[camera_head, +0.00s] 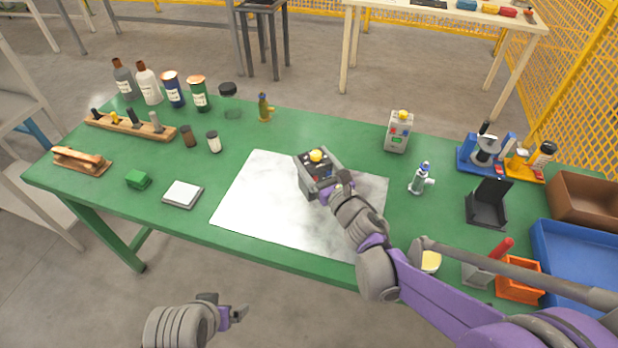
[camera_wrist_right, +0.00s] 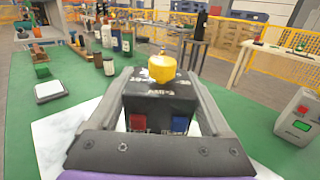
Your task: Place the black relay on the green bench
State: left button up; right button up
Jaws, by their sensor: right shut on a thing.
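The black relay (camera_head: 315,169) is a dark box with a yellow knob on top. It is over the pale marbled sheet on the green bench (camera_head: 240,134). My right gripper (camera_head: 322,173) is shut on it, with one finger on each side. In the right wrist view the relay (camera_wrist_right: 160,105) sits upright between the fingers, with a red and a blue button facing the camera. I cannot tell whether its underside touches the sheet. My left gripper (camera_head: 228,310) is empty, low in front of the bench; its finger opening is unclear.
A grey control box (camera_head: 398,132) and a small bottle (camera_head: 420,178) stand right of the sheet. A black holder (camera_head: 487,203), an orange bin (camera_head: 520,280) and a blue tray (camera_head: 570,255) fill the right end. Bottles, a wooden rack (camera_head: 130,125) and a white-topped block (camera_head: 183,194) are at left.

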jog(key=shift+f+b, duration=0.45)
jog(key=shift+f, duration=1.9)
jog(key=shift+f, duration=0.15)
jog(key=o, duration=1.6)
jog(key=shift+c, duration=0.2)
jog(key=shift+s+d+r, duration=0.1)
jog(key=shift+s+r, duration=0.1)
jog(key=v, duration=1.1)
jog(key=shift+s, duration=0.25)
jog(key=shift+d, duration=0.1)
